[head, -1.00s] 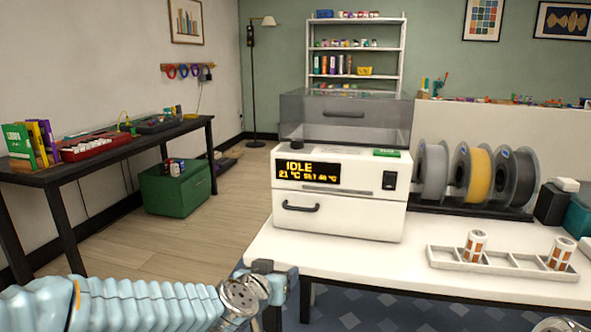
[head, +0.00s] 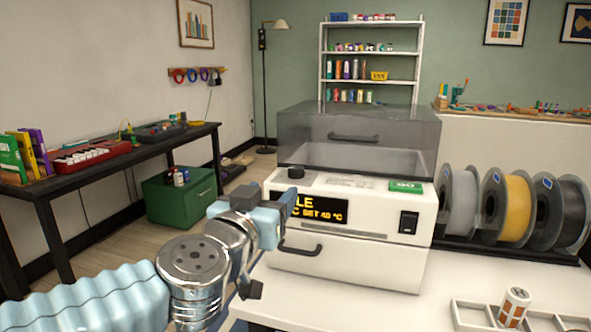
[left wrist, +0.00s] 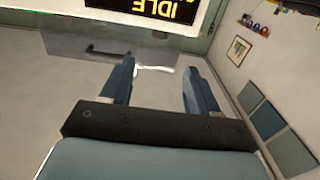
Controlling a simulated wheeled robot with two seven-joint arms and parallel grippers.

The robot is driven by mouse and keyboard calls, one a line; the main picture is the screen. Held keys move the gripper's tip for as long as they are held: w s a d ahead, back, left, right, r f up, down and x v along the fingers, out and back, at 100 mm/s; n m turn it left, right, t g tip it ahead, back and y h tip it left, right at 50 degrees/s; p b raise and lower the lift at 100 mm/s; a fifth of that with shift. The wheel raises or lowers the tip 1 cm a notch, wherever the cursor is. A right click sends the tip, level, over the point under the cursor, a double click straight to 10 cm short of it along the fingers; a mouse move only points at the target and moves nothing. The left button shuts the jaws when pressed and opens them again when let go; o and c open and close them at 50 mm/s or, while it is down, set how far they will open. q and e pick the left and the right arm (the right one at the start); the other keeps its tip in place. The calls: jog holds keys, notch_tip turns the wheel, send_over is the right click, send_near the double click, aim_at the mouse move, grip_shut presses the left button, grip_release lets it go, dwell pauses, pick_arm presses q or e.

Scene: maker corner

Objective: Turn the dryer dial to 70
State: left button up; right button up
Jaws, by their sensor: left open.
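The white filament dryer (head: 350,255) stands on the white table, with a grey see-through lid on top. A black dial (head: 296,171) sits on its top at the front left; its pointer setting is too small to read. My left gripper (head: 287,202) is in front of the display's left part, a little below the dial. In the left wrist view my left gripper (left wrist: 160,85) has its fingers apart with nothing between them; the display (left wrist: 165,8) reads "IDLE" upside down. My right gripper is not seen.
Filament spools (head: 505,205) stand right of the dryer. A white tray (head: 460,318) with a patterned cylinder (head: 513,307) is at front right. A drawer handle (head: 298,249) juts from the dryer's front. A dark workbench (head: 100,160) and a green box (head: 180,198) are at left.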

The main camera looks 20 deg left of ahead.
aim_at(294, 171)
pick_arm(q)
jog(key=w, duration=0.6)
jog(key=w+b, duration=0.1)
jog(key=w, duration=0.5)
jog(key=shift+w+d+f, duration=0.1)
jog(key=shift+w+d, duration=0.1)
jog(key=shift+w, duration=0.05)
jog(key=shift+c, duration=0.2)
jog(key=c, duration=1)
